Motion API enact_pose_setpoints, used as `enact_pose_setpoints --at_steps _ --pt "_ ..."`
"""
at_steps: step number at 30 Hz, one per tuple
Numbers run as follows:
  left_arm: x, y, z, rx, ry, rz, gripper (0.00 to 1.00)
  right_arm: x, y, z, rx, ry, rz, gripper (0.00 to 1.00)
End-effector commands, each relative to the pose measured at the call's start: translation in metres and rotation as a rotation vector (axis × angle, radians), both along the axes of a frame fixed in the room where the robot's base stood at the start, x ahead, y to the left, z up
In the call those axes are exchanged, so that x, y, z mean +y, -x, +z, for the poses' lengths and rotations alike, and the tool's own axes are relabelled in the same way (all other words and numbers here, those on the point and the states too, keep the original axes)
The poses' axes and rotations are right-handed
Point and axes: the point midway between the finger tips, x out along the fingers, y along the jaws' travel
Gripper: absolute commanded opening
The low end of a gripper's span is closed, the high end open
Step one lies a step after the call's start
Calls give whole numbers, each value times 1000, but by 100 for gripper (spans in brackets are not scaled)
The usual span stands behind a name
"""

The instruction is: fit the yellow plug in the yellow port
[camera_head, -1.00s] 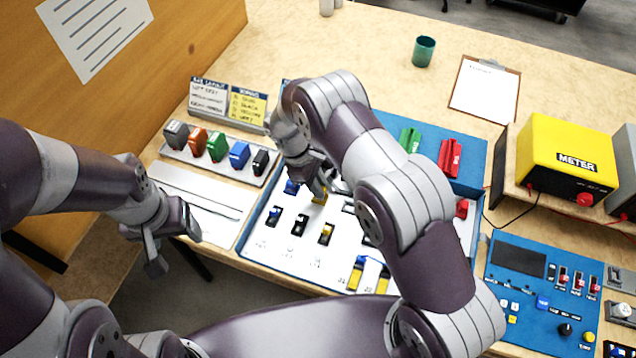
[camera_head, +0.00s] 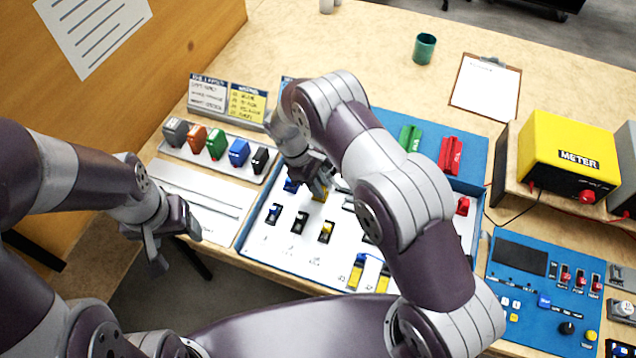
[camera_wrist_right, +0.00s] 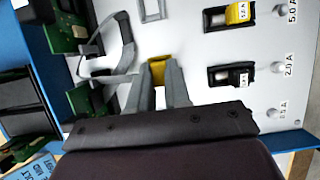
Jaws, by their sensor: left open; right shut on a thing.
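The yellow plug (camera_head: 319,194) is between the fingers of my right gripper (camera_head: 318,187), low over the white panel (camera_head: 268,238). In the right wrist view, the right gripper (camera_wrist_right: 166,84) is shut on the plug (camera_wrist_right: 158,71), whose yellow end shows between the fingertips. I cannot tell whether the plug touches the panel or sits in a port. No yellow port can be clearly made out; the gripper and right arm hide part of the panel. My left gripper (camera_head: 166,243) is open and empty, left of the panel.
Rocker-like parts in blue, black and yellow (camera_head: 326,231) sit in the panel's front row. In the right wrist view, a grey looped part (camera_wrist_right: 121,52) and green boards (camera_wrist_right: 66,33) lie left of the plug. A yellow meter (camera_head: 568,155) and blue control panel (camera_head: 530,290) stand right.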

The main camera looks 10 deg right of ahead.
Motion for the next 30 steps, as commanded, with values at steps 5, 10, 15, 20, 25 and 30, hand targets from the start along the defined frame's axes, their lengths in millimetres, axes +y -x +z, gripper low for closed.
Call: enact_pose_setpoints --at_steps 5,10,15,20,25,30 --pt "0 0 -3 0 0 0 70 0 0 -4 0 0 0 0" --pt "0 0 -3 0 0 0 70 0 0 -4 0 0 0 0" --pt "0 0 -3 0 0 0 70 0 0 -4 0 0 0 47" --pt "0 0 -3 0 0 0 70 0 0 -4 0 0 0 47" --pt "0 0 -3 0 0 0 70 0 0 -4 0 0 0 64" --pt "0 0 -3 0 0 0 70 0 0 -4 0 0 0 64"
